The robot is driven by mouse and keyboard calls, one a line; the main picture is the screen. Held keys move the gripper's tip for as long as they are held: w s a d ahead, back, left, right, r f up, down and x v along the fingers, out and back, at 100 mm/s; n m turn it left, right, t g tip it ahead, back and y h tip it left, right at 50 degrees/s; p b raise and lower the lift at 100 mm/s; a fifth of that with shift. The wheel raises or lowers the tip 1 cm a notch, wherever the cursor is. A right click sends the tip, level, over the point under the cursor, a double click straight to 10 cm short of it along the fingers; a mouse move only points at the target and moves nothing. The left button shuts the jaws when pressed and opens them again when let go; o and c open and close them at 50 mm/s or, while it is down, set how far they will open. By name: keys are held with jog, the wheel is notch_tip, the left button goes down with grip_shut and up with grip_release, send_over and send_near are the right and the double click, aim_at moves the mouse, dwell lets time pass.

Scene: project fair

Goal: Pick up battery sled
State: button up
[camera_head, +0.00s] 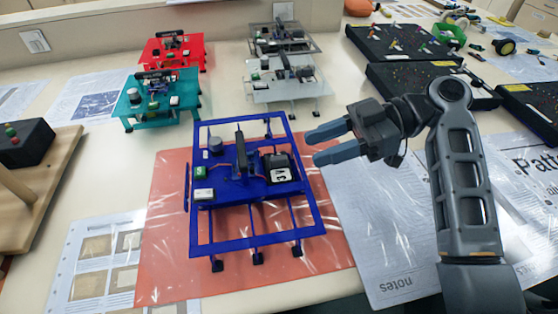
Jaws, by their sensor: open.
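A blue sled-like frame (252,243) stands on an orange-red mat (170,222) at the middle of the table. It carries a black block (282,168) with a white label, likely a battery, plus a green part, white parts and wires. I take it to be the battery sled, though I cannot be sure. My gripper (312,147) is open and empty to the right of the frame, its fingers pointing left. The fingertips look close to the frame's upper right side; their exact gap and height cannot be told.
Similar teal (160,97), red (174,50), white (285,85) and grey (283,38) devices stand behind. Black boards (430,85) lie at the back right. A wooden stand (40,190) is at left. Flat papers (395,235) lie right of the mat.

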aim_at(282, 157)
jog(key=shift+w+p+x, duration=0.15)
jog(key=shift+p+x, duration=0.35)
jog(key=shift+x, duration=1.15)
jog(key=shift+w+p+x, duration=0.1)
jog(key=shift+p+x, duration=0.4)
jog(key=shift+x, duration=1.1)
jog(key=shift+a+r, duration=0.1)
jog(key=shift+a, duration=0.05)
jog(key=shift+c, duration=0.2)
grip_shut()
